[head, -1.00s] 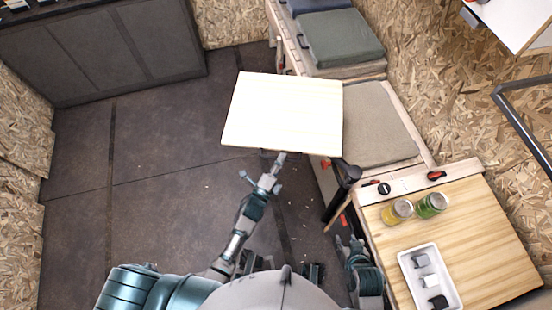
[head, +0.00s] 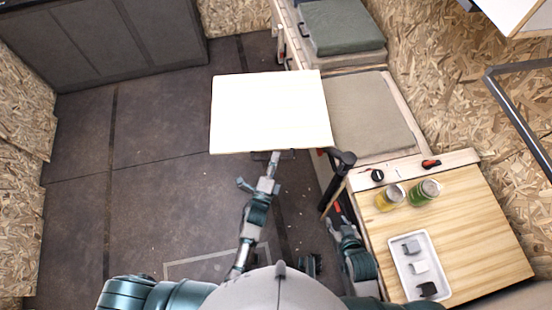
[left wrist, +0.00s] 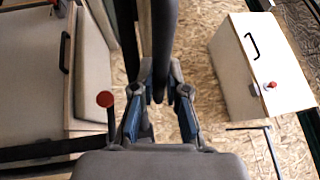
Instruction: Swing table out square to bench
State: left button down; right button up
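The pale rectangular table top (head: 268,115) lies left of the bench (head: 366,113), its right edge close to the bench front. Its near edge runs almost level across the head view. A black swing arm with a post (head: 340,168) stands at its near right corner. My left gripper (head: 274,157) is at the middle of the table's near edge. In the left wrist view its fingers (left wrist: 160,85) lie on both sides of a dark bar (left wrist: 163,40) and appear closed on it. My right gripper (head: 343,228) is low beside the wooden counter; its fingers are too small to read.
The wooden counter (head: 470,235) at right carries two jars (head: 408,194) and a white tray (head: 420,265) with small blocks. A green cushion (head: 342,27) lies at the bench's far end. A grey cabinet (head: 100,45) stands far left. The floor (head: 150,150) left of the table is clear.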

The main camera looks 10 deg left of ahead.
pick_arm(q)
jog(key=c, duration=1.2)
grip_release()
jog(key=shift+a+f, duration=0.1)
jog(key=shift+a, duration=0.4)
jog(key=v, duration=1.2)
jog(key=shift+f, duration=0.1)
